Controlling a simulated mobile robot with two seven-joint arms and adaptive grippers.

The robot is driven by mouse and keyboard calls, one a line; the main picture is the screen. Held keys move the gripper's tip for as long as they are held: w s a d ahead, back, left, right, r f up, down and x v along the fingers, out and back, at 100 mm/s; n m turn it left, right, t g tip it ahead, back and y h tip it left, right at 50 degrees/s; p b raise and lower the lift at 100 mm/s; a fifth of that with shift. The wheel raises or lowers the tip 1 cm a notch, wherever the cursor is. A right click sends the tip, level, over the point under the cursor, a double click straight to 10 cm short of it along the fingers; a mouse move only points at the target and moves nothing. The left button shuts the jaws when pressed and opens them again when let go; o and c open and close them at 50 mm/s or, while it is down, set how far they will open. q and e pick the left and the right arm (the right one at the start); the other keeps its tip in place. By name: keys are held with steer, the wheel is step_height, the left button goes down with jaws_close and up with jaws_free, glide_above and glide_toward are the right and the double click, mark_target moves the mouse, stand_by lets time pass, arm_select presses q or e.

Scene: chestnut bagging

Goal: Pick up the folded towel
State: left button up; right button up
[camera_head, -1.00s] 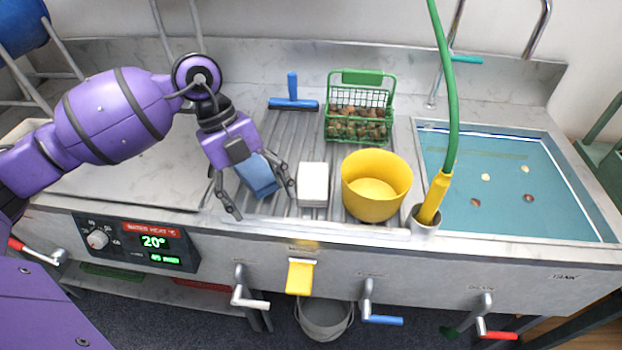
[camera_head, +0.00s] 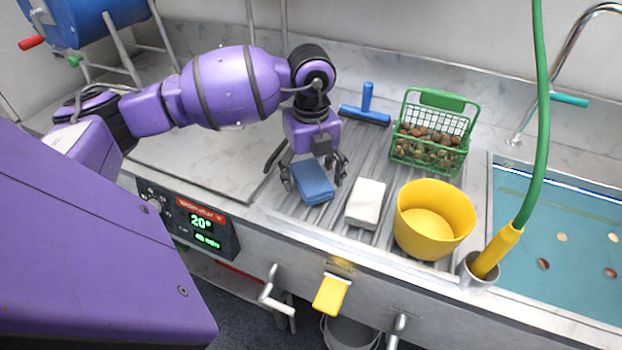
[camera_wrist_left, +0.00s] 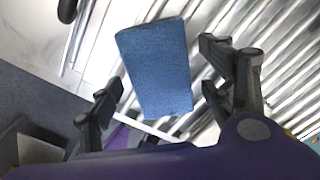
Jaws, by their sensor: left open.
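The folded towel is likely the blue folded cloth (camera_head: 312,182), lying on the ribbed metal drainboard; it also shows between my fingers in the left wrist view (camera_wrist_left: 158,68). A white folded block (camera_head: 366,203), perhaps another cloth, lies just to its right. My left gripper (camera_head: 313,182) is open, above the blue cloth, with one finger on each side of it. In the left wrist view the fingertips (camera_wrist_left: 160,68) stand apart and the cloth lies beyond them. Whether a finger touches it I cannot tell. My right gripper is not in view.
A yellow bowl (camera_head: 433,221) and a green basket of chestnuts (camera_head: 431,137) stand to the right. A blue squeegee (camera_head: 365,109) lies behind. A green hose with a yellow nozzle (camera_head: 497,251) stands beside the water basin (camera_head: 560,230). The marble counter (camera_head: 205,150) at left is clear.

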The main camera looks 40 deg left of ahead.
arm_select(q)
steer(key=c, duration=1.2)
steer(key=shift+r, duration=0.15)
steer(key=shift+r, duration=0.2)
step_height(320, 180, up, 2)
steer(key=shift+w+r, duration=0.1)
steer(key=s+r, duration=0.2)
steer(key=s+d+r, duration=0.1)
steer(key=s+r, duration=0.1)
steer(key=r, duration=0.1)
steer(key=s+d+r, duration=0.1)
steer(key=s, duration=0.2)
steer(key=s+d+r, duration=0.1)
steer(key=s+r, duration=0.1)
steer(key=s, duration=0.1)
steer(key=s+d+r, duration=0.1)
steer(key=s+r, duration=0.1)
steer(key=s, duration=0.1)
steer(key=shift+s+d, duration=0.1)
steer(key=shift+s, duration=0.2)
